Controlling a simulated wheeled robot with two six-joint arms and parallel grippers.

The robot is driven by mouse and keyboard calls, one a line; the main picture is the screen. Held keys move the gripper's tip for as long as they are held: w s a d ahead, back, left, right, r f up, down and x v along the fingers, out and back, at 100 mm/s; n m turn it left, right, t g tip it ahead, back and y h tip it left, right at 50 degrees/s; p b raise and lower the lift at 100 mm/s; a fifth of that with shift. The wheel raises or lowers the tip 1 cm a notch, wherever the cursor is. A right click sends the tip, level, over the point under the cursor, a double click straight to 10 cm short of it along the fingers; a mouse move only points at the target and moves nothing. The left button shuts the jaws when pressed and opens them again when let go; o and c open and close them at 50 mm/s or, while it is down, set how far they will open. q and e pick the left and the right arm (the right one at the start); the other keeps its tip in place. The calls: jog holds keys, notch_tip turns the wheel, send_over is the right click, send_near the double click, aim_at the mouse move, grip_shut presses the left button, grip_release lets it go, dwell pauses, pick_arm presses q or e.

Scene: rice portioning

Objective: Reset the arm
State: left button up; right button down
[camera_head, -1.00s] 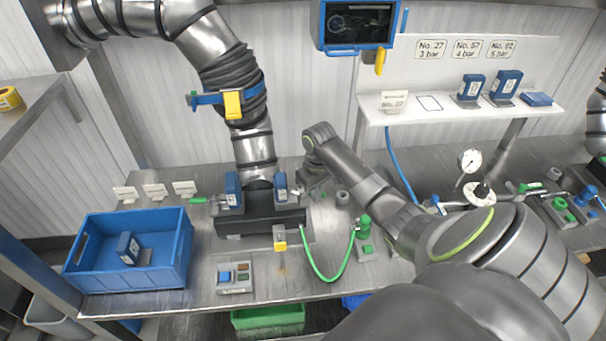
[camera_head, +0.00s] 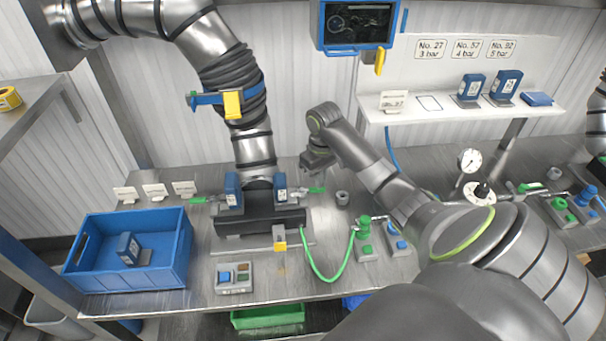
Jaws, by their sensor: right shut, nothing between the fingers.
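My right arm comes in from the bottom right and reaches over the workbench. My right gripper (camera_head: 312,168) hangs below its wrist, just right of the black pipe fitting (camera_head: 260,219). It is shut and holds nothing. It appears above the bench, though its exact height is hard to tell. A small green handle (camera_head: 317,190) shows just below it. My left gripper is not in view.
A blue crate (camera_head: 182,262) with one blue-labelled unit (camera_head: 128,248) stands at the left. A thick metal duct (camera_head: 205,40) drops into the fitting. A green hose (camera_head: 316,273), green valve (camera_head: 365,225) and gauge (camera_head: 469,160) stand nearby. A white shelf (camera_head: 450,112) is behind.

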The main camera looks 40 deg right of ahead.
notch_tip(320, 180, up, 2)
jog(key=shift+s+a, duration=0.1)
jog(key=shift+s, duration=0.05)
dwell(0.5)
